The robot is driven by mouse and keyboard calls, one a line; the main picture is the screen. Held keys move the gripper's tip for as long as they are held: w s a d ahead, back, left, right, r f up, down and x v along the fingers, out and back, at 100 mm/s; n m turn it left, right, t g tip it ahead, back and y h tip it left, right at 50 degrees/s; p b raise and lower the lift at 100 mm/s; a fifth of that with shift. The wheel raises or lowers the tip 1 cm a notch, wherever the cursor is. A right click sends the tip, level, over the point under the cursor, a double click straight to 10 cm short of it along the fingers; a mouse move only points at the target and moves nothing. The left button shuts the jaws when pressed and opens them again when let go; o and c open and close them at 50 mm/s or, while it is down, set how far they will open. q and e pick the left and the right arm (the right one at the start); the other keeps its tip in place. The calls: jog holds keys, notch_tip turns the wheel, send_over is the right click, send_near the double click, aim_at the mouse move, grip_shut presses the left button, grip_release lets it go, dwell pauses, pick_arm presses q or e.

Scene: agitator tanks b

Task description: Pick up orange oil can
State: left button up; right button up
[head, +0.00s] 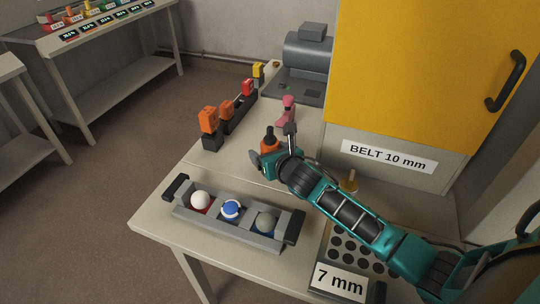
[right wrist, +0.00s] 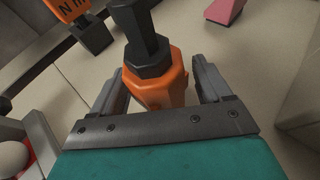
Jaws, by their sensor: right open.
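The orange oil can (head: 269,145), with an orange body and a dark top, stands on the light table and is partly hidden behind my right gripper (head: 262,160) in the head view. In the right wrist view the orange can (right wrist: 158,90) and its dark stepped spout lie between the two fingers of my right gripper (right wrist: 158,82). The fingers are apart, one on each side of the can. Gaps seem to show beside the can; contact cannot be told. My left gripper is not in view.
A grey tray (head: 241,235) with a white, a blue-and-white and a grey ball lies in front. A pink-topped item (head: 287,108) stands behind the can. Orange-tagged dark blocks (head: 208,120) stand left. A yellow cabinet (head: 425,70) rises right. A "7 mm" holed rack (head: 340,280) sits front right.

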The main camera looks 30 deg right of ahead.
jog(key=shift+w+f, duration=0.25)
jog(key=shift+w, duration=0.4)
jog(key=shift+c, duration=0.2)
jog(key=c, duration=1.2)
